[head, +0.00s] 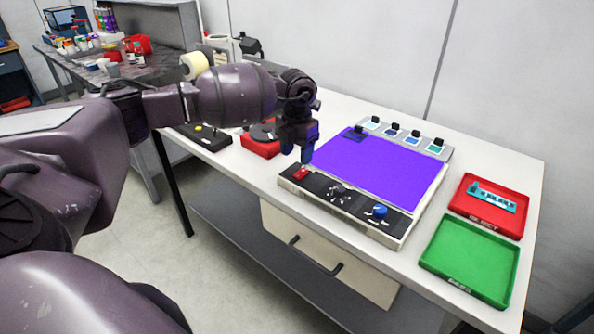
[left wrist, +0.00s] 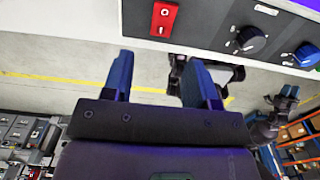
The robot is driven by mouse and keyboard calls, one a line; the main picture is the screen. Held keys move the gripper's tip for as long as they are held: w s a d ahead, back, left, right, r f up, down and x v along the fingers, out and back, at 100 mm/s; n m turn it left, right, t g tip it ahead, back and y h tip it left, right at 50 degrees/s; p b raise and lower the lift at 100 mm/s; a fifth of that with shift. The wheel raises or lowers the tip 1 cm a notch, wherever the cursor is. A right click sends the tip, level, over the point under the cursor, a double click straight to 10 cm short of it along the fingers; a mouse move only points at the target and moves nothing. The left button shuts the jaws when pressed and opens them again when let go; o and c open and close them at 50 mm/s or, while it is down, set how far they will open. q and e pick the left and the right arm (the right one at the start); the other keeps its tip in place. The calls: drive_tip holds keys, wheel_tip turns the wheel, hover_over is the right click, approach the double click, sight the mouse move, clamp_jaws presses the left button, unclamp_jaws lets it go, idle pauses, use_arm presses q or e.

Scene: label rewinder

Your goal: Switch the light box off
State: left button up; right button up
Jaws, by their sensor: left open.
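The light box (head: 375,165) lies on the white bench, its large panel glowing purple. Its dark front control strip carries a red rocker switch (head: 301,173) at the left end, a black knob (head: 338,191) and a blue knob (head: 380,211). My left gripper (head: 297,150) is open and empty, just above and behind the red switch, apart from it as far as I can tell. In the left wrist view the red switch (left wrist: 164,19) is ahead of the open fingers (left wrist: 160,82). What looks like my right gripper (left wrist: 287,98) shows small at the right; its jaws are unclear.
A red tray (head: 468,210) holding a teal part and a green tray (head: 435,262) are right of the box. Several sample tiles line its back edge. A red-based device (head: 258,146) and a black pedal-like unit (head: 190,137) are to the left. A drawer (head: 290,262) is below.

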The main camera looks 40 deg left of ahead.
sight(297, 176)
use_arm(q)
wheel_tip(297, 176, down, 5)
drive_tip(key=shift+f, duration=0.5)
drive_tip(key=c, duration=0.9)
drive_tip(key=shift+w+g, duration=0.1)
drive_tip(key=shift+g, duration=0.2)
drive_tip(key=shift+w+g+b, duration=0.2)
drive_tip(key=shift+g+b, duration=0.4)
drive_tip(key=shift+g, duration=0.3)
drive_tip(key=shift+r+g, duration=0.1)
drive_tip(key=shift+g, duration=0.2)
drive_tip(key=o, duration=0.9)
drive_tip(key=shift+r, duration=0.15)
drive_tip(key=shift+w+r, duration=0.15)
drive_tip(key=shift+r, duration=0.1)
drive_tip(key=v, duration=1)
use_arm(e)
drive_tip(key=shift+w+a+f, duration=0.1)
drive_tip(key=shift+w+f, duration=0.2)
drive_tip(key=shift+f, duration=0.25)
